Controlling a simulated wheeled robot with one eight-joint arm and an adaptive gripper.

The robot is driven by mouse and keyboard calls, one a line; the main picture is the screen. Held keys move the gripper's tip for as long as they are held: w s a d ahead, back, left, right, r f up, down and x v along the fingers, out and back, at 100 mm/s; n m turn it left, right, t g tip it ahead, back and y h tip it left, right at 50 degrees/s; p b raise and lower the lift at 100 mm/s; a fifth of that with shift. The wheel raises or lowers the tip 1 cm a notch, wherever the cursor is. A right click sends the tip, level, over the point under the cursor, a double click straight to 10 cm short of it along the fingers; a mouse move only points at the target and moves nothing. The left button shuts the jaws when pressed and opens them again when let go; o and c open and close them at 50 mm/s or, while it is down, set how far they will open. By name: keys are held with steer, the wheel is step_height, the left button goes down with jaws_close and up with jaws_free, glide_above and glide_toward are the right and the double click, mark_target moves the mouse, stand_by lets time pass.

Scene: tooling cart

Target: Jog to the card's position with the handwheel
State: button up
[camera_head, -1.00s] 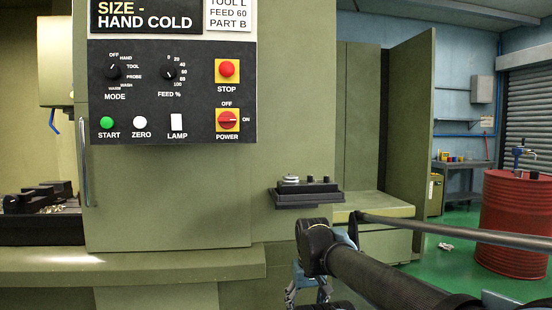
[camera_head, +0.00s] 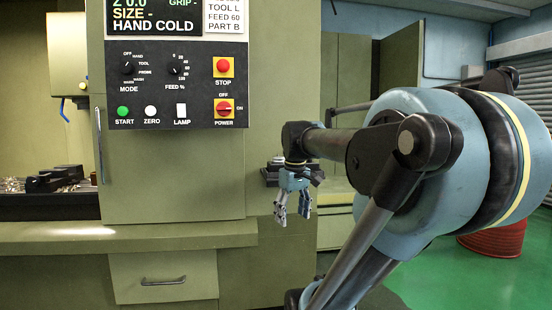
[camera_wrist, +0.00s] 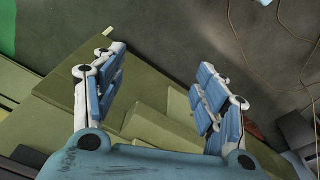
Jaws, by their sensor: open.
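The white card (camera_head: 225,17) is beside the dark display (camera_head: 150,17); it reads "FEED 60" and "PART B", and its top is cut off. The display shows "Z 0.0", "GRIP -", "SIZE -" and "HAND COLD". A dark ledge with a round piece on top, perhaps the handwheel (camera_head: 277,160), juts from the machine's right side, partly hidden behind my wrist. My gripper (camera_head: 292,208) hangs in front of and below this ledge, fingers down, open and empty. In the wrist view my gripper (camera_wrist: 158,75) has its fingers wide apart over green surfaces; no handwheel is clear there.
The black panel (camera_head: 195,108) carries the mode knob (camera_head: 127,68), feed knob (camera_head: 174,68), red stop button (camera_head: 222,66) and power switch (camera_head: 224,107). A drawer (camera_head: 163,278) is lower left. A red drum (camera_head: 497,240) stands at right, mostly behind my arm.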

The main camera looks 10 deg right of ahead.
steer(key=w+r+n, duration=0.3)
steer(key=w+r, duration=0.3)
steer(key=r, duration=0.3)
steer(key=w+r+n, duration=0.2)
steer(key=w+r, duration=0.4)
steer(key=r, duration=0.4)
step_height(320, 180, up, 14)
steer(key=n+g, duration=0.2)
steer(key=n, duration=0.4)
glide_above(279, 160)
steer(key=w, duration=0.3)
step_height(279, 160, down, 18)
steer(key=shift+r, duration=0.25)
steer(key=c, duration=1.1)
steer(key=shift+o, duration=0.2)
steer(key=shift+a, duration=0.2)
steer(key=shift+d, duration=0.1)
